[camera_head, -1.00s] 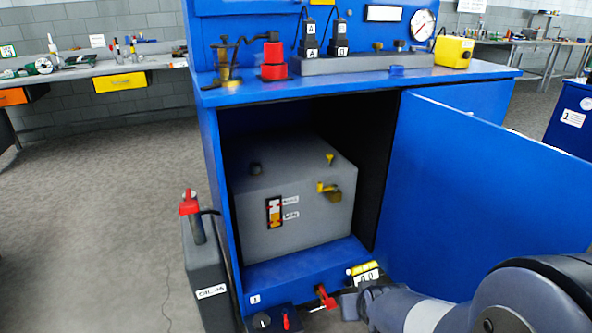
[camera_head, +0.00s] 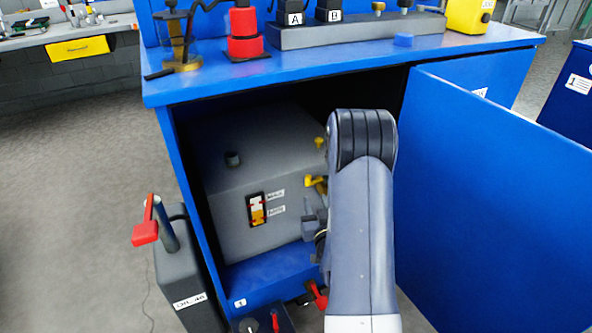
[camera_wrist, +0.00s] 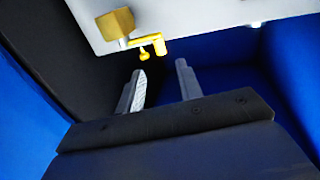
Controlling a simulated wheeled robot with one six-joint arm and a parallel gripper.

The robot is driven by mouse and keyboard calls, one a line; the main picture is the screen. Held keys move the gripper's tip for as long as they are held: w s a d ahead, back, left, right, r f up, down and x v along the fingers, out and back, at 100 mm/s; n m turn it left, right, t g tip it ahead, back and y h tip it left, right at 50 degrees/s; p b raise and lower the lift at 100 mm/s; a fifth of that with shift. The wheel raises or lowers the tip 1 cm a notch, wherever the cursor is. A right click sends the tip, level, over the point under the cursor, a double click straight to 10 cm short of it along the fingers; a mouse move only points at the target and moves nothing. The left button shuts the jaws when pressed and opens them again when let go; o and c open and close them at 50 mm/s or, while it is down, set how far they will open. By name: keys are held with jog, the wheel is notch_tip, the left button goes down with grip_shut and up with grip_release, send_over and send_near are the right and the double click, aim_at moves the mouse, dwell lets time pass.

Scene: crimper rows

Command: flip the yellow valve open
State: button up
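The yellow valve (camera_head: 315,182) sits on the right part of the front of a grey tank (camera_head: 233,205) inside the blue cabinet. My arm partly hides it in the head view. In the wrist view the valve's yellow handle (camera_wrist: 150,42) and brass body (camera_wrist: 115,24) show near the top, on the pale tank face. My gripper (camera_wrist: 160,68) is open and empty, with the handle just beyond its fingertips and apart from them. In the head view my gripper (camera_head: 313,219) is just below the valve, in the cabinet opening.
The blue cabinet door (camera_head: 500,215) stands open on the right. A red lever (camera_head: 317,296) is at the cabinet's lower front. An oil can (camera_head: 187,275) with a red handle stands left of the cabinet. A gauge window (camera_head: 257,209) is on the tank's front.

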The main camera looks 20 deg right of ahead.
aim_at(309, 180)
jog(key=x, duration=1.1)
jog(key=shift+r, duration=0.1)
jog(key=shift+s, duration=0.1)
grip_shut()
